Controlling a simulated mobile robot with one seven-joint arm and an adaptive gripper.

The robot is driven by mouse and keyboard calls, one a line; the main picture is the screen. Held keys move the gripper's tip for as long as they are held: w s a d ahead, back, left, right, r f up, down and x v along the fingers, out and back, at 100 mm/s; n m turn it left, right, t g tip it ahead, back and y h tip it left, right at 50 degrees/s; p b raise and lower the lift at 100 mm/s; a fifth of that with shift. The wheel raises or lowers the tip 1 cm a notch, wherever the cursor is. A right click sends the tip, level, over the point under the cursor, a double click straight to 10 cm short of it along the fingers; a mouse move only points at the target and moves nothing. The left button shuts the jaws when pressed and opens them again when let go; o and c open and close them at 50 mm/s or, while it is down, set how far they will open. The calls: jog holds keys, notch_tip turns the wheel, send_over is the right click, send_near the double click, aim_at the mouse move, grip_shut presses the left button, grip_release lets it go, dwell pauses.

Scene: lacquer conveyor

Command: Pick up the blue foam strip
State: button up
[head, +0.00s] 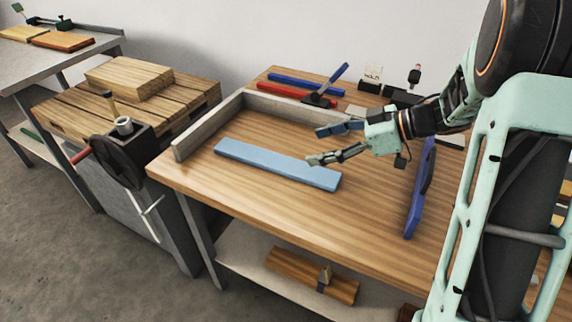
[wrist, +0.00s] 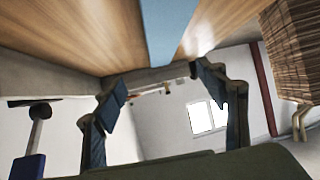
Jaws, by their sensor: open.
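The light blue foam strip (head: 275,163) lies flat on the wooden workbench (head: 250,207), running from upper left to lower right. My gripper (head: 319,145) is open and empty, its fingers pointing left. In the head view its lower finger overlaps the strip's far edge near the right end, and the gripper looks raised above the bench. In the wrist view, which looks upside down, the strip (wrist: 168,32) runs down from the top middle, and the open fingers of my gripper (wrist: 162,88) stand apart, with nothing between them.
A grey raised border (head: 208,125) runs along the bench's left and back. Behind it lie a red bar (head: 283,92), a blue bar (head: 300,83) and a blue-handled tool (head: 328,85). The bench front is clear.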

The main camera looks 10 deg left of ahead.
jog(key=b, duration=0.2)
send_near(277, 161)
jog(key=a, duration=0.2)
jog(key=w+f, duration=0.1)
jog(key=shift+a, duration=0.4)
jog(key=x, duration=0.1)
jog(key=b+x, duration=0.1)
jog(key=x, duration=0.3)
jog(key=shift+s+f+b, duration=0.25)
jog(key=shift+f+b, duration=0.1)
jog(key=shift+b, duration=0.05)
jog(key=shift+d+r, duration=0.1)
jog(key=c, duration=0.9)
